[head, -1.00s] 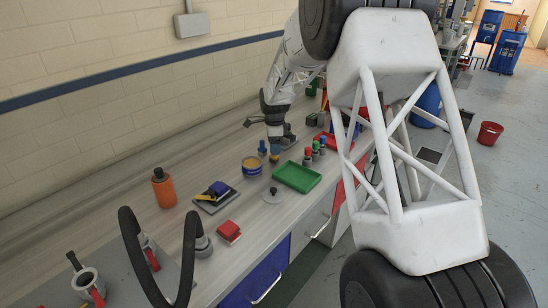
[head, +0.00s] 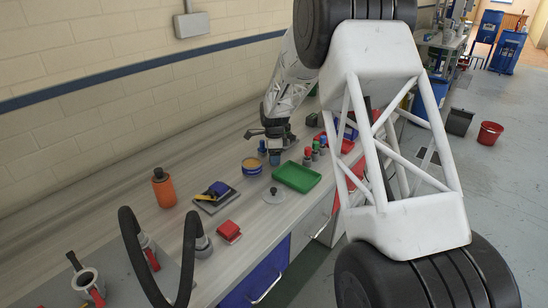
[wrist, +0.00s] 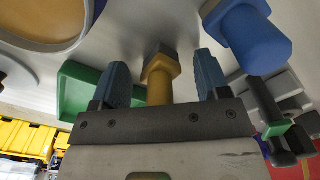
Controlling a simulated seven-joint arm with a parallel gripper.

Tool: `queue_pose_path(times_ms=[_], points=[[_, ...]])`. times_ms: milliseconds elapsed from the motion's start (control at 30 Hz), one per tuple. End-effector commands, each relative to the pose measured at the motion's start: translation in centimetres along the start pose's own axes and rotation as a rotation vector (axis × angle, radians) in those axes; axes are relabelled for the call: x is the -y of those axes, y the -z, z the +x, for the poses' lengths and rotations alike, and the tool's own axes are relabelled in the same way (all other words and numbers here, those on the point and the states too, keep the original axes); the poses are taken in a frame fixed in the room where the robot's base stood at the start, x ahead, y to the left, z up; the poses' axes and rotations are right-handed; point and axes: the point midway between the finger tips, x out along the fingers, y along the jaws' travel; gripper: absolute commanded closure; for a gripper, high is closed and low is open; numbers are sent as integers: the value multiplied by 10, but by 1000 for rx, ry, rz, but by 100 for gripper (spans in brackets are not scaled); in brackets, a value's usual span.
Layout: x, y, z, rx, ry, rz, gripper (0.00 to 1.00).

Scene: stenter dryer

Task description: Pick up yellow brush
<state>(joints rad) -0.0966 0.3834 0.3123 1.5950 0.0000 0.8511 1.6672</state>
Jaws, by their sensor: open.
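The yellow brush (wrist: 158,88) shows in the wrist view, with a yellow handle and a grey block at its far end. It lies between the two blue-grey fingers of my gripper (wrist: 158,72), with a visible gap on each side. My gripper is open and holds nothing. In the head view my gripper (head: 274,150) is low over the bench, behind the green tray, and largely hides the brush. A similar blue object (wrist: 256,38) stands just to the right of the fingers in the wrist view.
The green tray (head: 297,177) and a yellow-and-blue tin (head: 252,167) are close by. Several small coloured-top bottles (head: 315,150) stand right of my gripper. An orange bottle (head: 163,188), a red block (head: 229,231) and a grey lid (head: 273,195) are nearer. Bare bench lies along the wall.

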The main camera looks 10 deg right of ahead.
Motion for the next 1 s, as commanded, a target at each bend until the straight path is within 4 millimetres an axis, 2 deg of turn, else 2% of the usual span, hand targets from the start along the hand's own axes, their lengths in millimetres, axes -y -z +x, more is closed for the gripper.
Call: queue_pose_path(times_ms=[567,867,1000], points=[[0,0,1,0,0,0,33],[0,0,1,0,0,0,79],[0,0,1,0,0,0,80]])
